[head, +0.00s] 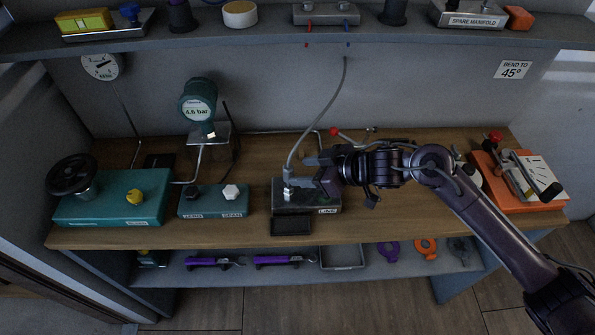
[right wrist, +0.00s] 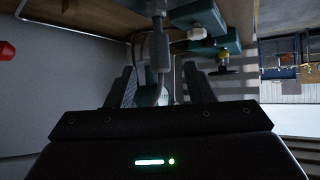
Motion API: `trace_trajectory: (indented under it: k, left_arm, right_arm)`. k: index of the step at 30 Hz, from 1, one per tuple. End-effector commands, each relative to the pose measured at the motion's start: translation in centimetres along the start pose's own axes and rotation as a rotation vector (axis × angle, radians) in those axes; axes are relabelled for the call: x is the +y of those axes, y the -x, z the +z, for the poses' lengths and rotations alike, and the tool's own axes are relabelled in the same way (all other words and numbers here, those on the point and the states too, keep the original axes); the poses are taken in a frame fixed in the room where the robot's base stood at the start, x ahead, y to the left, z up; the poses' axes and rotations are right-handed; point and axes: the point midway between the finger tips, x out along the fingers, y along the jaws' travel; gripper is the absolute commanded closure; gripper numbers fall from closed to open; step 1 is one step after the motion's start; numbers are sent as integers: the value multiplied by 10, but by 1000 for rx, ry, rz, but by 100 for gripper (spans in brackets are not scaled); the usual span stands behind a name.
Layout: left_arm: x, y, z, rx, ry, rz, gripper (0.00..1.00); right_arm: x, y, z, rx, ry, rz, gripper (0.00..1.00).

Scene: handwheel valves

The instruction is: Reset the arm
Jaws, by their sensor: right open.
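My right gripper (head: 306,170) reaches in from the right over the workbench, its fingers pointing left. It is open, beside a grey hose connector (head: 292,176) that stands on the block labelled LINE (head: 305,198). A grey hose (head: 327,112) rises from the connector toward the shelf. In the right wrist view the two dark fingers (right wrist: 160,88) are apart, and the grey hose and connector (right wrist: 157,45) show between them in the picture. I cannot tell whether they touch. My left gripper is not in view.
On the bench (head: 245,233) are a teal valve box (head: 105,208) with a black handwheel (head: 72,174), a teal send/drain box (head: 214,207), a 4.6 bar gauge (head: 197,104) and an orange base (head: 535,201) at right. An upper shelf (head: 230,32) overhangs the back.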

Motion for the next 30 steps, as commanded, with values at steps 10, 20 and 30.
trace_trajectory:
  k: [10,20,30]
  left_arm:
    - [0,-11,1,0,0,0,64]
    - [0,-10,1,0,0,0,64]
    - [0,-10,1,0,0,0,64]
  right_arm:
    - [0,43,1,0,0,0,52]
    - [0,45,0,0,0,0,52]
    - [-18,32,-2,41,-35,292,52]
